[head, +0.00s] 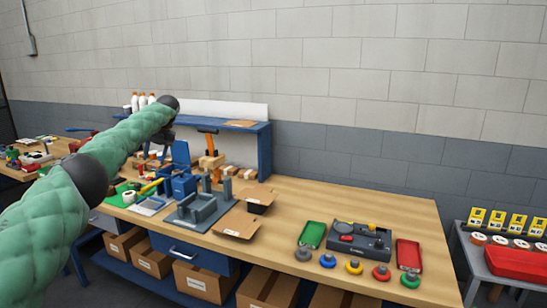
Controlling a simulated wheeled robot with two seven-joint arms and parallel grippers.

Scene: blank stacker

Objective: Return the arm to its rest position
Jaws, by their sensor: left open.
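My left arm comes in from the left in a green quilted sleeve and reaches over the left part of the workbench (330,195). My left gripper (166,138) hangs below the dark wrist joint, small and partly hidden by the arm. It is open, and I see nothing held in it. It is in front of the blue shelf and above the tools and blue fixture (178,182) on the bench. My right gripper is out of view.
A grey stacker fixture (204,205) and open cardboard boxes (237,224) stand mid-bench. To the right are a green tray (312,234), a grey device (360,240), a red tray (409,254) and several coloured knobs. A side table holds a red bin (517,262). The back-right benchtop is clear.

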